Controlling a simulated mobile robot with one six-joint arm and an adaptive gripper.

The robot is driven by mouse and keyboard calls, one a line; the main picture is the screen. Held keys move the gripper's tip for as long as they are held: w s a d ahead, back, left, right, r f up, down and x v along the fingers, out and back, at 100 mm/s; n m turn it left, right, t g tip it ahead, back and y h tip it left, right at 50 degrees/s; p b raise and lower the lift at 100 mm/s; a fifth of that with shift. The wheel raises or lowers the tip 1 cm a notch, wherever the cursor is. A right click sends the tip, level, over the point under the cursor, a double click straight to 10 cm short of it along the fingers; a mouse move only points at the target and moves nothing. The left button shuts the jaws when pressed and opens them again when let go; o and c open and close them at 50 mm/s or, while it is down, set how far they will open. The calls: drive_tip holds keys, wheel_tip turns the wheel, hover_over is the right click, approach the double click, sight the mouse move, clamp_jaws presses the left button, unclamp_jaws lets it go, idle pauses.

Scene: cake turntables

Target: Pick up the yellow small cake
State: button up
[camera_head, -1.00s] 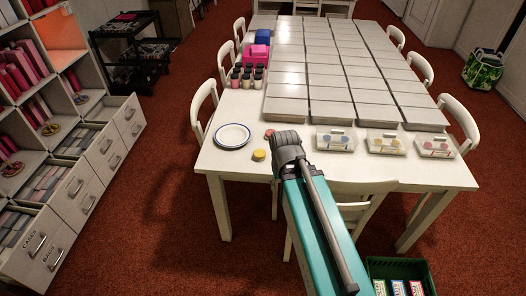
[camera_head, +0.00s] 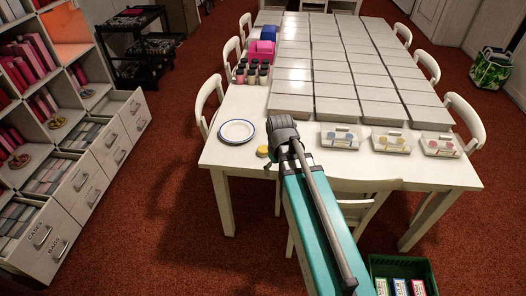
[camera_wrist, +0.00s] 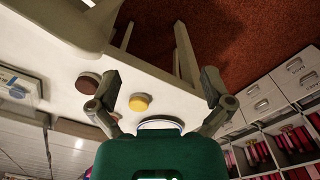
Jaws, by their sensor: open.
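The yellow small cake (camera_head: 262,151) sits on the white table, close to its near left edge, just in front of a white plate with a blue rim (camera_head: 237,131). In the wrist view the cake (camera_wrist: 139,102) shows between my fingers, nearer the left finger. My gripper (camera_wrist: 160,78) is open and empty, its two fingers wide apart. A reddish-brown cake (camera_wrist: 88,82) lies beyond the left finger in the wrist view. In the head view my arm's end covers most of my fingers, just right of the yellow cake. The plate is mostly hidden in the wrist view.
Three clear packs, one of them (camera_head: 340,137), stand on the table to the right. Rows of pale boxes (camera_head: 345,85) fill the table's middle. Several small jars (camera_head: 252,73) stand behind the plate. A chair (camera_head: 355,197) stands at the near edge.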

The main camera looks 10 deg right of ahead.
drive_tip(key=w+n, duration=0.9)
drive_tip(key=w, duration=0.5)
drive_tip(key=n, duration=0.8)
hover_over(264, 148)
drive_tip(key=shift+w+a+f, duration=0.1)
drive_tip(key=shift+w+a, duration=0.05)
drive_tip(key=shift+a, duration=0.15)
drive_tip(key=shift+f, duration=0.1)
wheel_tip(264, 148, down, 8)
drive_tip(key=b, duration=0.8)
drive_tip(key=shift+f+b, duration=0.25)
drive_tip(key=shift+b, duration=0.15)
drive_tip(key=shift+f, duration=0.1)
drive_tip(key=f+b, duration=0.3)
drive_tip(key=shift+d, duration=0.35)
drive_tip(key=shift+f+b, duration=0.95)
drive_tip(key=shift+b, duration=0.15)
drive_tip(key=c, duration=0.7)
